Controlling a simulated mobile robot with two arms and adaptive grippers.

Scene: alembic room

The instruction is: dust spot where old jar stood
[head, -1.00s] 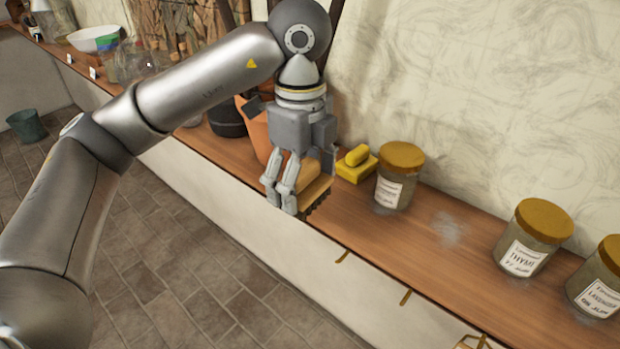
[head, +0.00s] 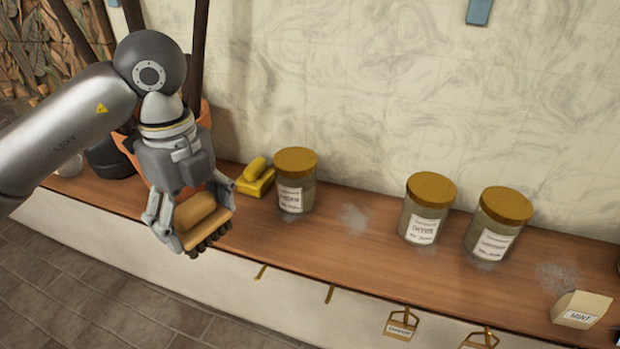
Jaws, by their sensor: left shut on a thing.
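My left gripper (head: 188,222) is shut on a tan brush (head: 200,211) with dark bristles underneath. It holds the brush near the shelf's front edge, left of the jars. One grey dust spot (head: 355,217) lies on bare wood between the leftmost jar (head: 296,182) and the middle jar (head: 428,208). Another dust patch (head: 558,276) lies at the right, behind a cream packet labelled MINT (head: 581,309). A third jar (head: 497,225) stands right of the middle one. The jars have ochre lids and paper labels. My right gripper is out of view.
A yellow block (head: 254,183) with a rounded yellow piece on top sits left of the jars. The wooden shelf (head: 330,255) has clear room along its front. An orange pot (head: 203,112) stands behind my left arm. Tags (head: 400,325) hang below the shelf.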

